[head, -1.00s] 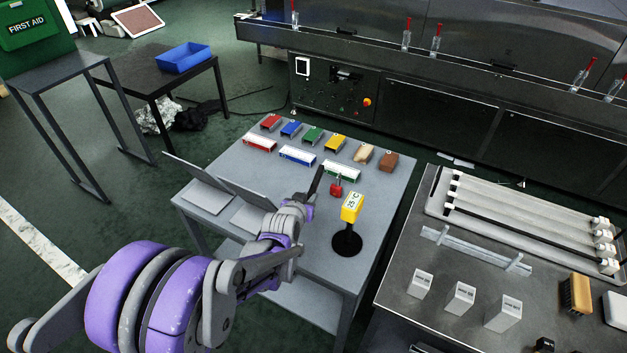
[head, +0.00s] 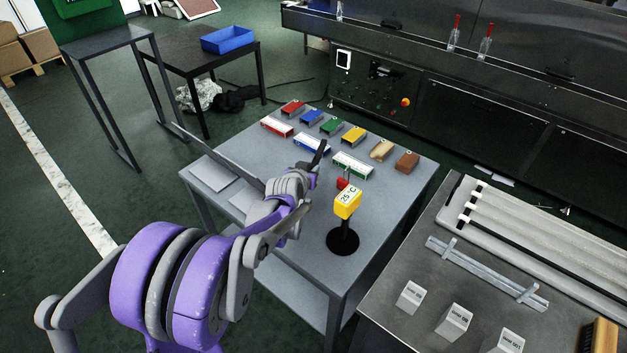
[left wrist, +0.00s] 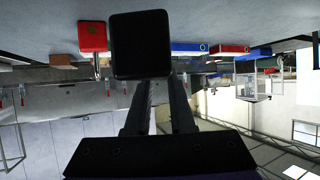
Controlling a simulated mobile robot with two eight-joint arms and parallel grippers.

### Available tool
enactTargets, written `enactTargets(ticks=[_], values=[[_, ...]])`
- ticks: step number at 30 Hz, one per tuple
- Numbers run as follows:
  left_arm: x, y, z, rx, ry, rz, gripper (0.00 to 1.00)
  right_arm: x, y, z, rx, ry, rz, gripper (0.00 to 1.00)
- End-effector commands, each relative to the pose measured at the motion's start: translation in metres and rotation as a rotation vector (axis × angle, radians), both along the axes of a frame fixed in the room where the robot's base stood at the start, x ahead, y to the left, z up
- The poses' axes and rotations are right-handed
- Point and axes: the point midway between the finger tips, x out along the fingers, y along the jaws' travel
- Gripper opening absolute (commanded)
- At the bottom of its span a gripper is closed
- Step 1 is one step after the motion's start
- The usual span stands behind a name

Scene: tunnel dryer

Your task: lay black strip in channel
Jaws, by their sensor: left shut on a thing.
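My left gripper (head: 318,160) is above the grey table, left of the yellow 25 °C display. In the left wrist view a black, square-faced thing (left wrist: 140,45) sits at the ends of the two dark fingers, which are shut on it. I cannot tell if it is the black strip. A narrow pale rail (head: 485,272) with two crosspieces lies on the right-hand bench, apart from my gripper. Behind it a pale tray holds long white bars (head: 545,230) with dark lines between them. I cannot tell which is the channel. My right gripper is not in view.
The yellow display (head: 347,202) stands on a black base, with a red object (head: 343,184) behind it. Several coloured blocks line the table's far side. Small white blocks (head: 454,320) and a brush (head: 604,335) are on the bench. A gap separates table and bench.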

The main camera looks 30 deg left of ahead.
Motion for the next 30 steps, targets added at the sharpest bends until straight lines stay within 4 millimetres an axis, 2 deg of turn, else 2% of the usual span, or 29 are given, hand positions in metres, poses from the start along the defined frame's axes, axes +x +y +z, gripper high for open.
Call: enactTargets(ticks=[1,3,10,15,27,28,30], values=[[0.000,0.000,-0.012,0.001,0.000,0.000,0.00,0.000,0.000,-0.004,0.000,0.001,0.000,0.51],[0.000,0.000,-0.022,0.001,0.000,0.000,0.00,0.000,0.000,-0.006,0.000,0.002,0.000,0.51],[0.000,-0.001,-0.040,0.000,0.000,-0.001,0.00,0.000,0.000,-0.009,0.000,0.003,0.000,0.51],[0.001,-0.001,-0.065,0.000,0.000,-0.001,0.00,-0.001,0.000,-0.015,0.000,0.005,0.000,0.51],[0.000,-0.001,-0.072,0.000,0.000,-0.001,0.00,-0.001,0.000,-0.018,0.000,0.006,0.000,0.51],[0.000,-0.001,-0.071,0.000,0.000,-0.001,0.25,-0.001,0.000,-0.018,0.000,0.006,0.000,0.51],[0.000,-0.001,-0.071,0.000,0.000,-0.001,0.38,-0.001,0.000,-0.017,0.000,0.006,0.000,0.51]])
